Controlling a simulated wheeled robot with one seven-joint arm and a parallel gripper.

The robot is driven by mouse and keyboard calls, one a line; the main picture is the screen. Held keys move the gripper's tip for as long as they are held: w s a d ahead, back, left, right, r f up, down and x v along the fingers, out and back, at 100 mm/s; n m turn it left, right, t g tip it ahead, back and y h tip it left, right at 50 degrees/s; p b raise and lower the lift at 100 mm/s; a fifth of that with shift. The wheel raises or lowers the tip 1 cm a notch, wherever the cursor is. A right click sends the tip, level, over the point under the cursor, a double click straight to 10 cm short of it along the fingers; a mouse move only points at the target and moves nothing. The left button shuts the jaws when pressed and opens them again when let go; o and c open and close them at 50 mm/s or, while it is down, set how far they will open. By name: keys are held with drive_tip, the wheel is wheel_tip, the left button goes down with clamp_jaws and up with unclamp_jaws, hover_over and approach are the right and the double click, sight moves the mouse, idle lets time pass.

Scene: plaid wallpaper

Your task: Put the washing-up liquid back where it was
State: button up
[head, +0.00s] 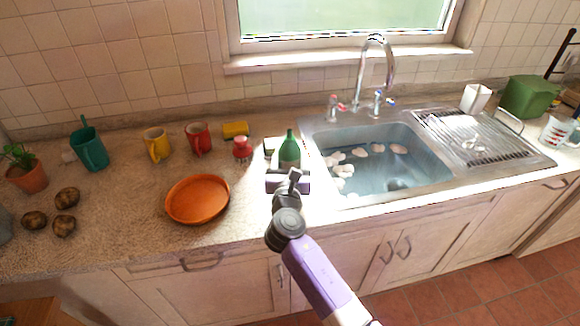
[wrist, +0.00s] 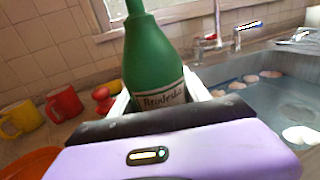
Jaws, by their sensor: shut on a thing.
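The washing-up liquid is a green bottle (head: 289,152) with a pale label, upright at the left edge of the sink. My gripper (head: 288,168) is shut on it from the front. In the wrist view the bottle (wrist: 153,62) stands between the two white fingers (wrist: 158,92), its label just above the dark edge of my gripper. The bottle's base is hidden behind my gripper, so I cannot tell whether it touches the counter.
Left of the bottle are a red-topped item (head: 241,148), a yellow sponge (head: 236,129), red (head: 199,140) and yellow (head: 157,145) mugs and an orange dish (head: 197,199). The sink (head: 418,182) with water and a tall tap (head: 376,60) lies right. Counter between dish and potatoes (head: 64,225) is clear.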

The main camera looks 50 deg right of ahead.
sight(290, 164)
drive_tip(key=shift+f+b, duration=0.3)
drive_tip(key=shift+f, duration=1.35)
drive_tip(key=shift+f, duration=0.1)
drive_tip(key=shift+f, duration=0.1)
drive_tip(key=o, duration=1.6)
drive_tip(key=shift+r, duration=0.25)
drive_tip(key=b+v, duration=0.1)
drive_tip(key=v, duration=1.1)
